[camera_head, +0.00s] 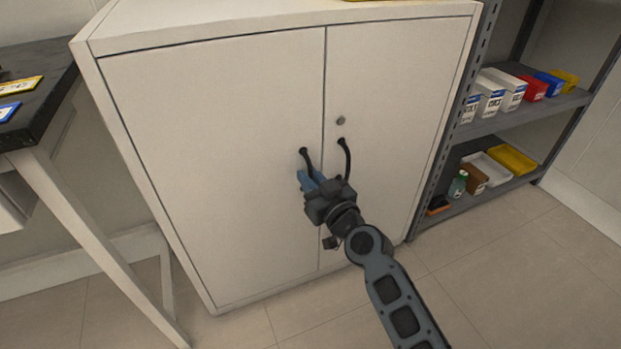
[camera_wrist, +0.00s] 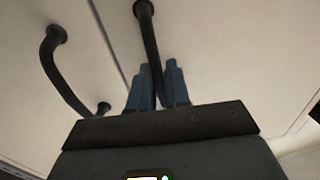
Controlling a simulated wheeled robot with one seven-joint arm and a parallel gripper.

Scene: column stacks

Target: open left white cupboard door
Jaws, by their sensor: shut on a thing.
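The white cupboard has a left door (camera_head: 210,160) and a right door (camera_head: 395,110), both flush with the frame and closed. The left door's dark curved handle (camera_head: 305,158) stands beside the centre seam. My gripper (camera_head: 312,181) is at its lower part, with its blue fingers shut on it. In the wrist view this handle (camera_wrist: 147,30) runs between the two fingertips of my gripper (camera_wrist: 156,80). The right door's handle (camera_head: 347,158) is free; it also shows in the wrist view (camera_wrist: 60,75). The gripper body hides the lower ends of the handles in the head view.
A round lock (camera_head: 341,121) sits above the right handle. A dark-topped table (camera_head: 40,85) with pale slanted legs stands close on the left. A grey metal shelf (camera_head: 530,112) with boxes and trays stands on the right. Tiled floor before the cupboard is clear apart from my arm.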

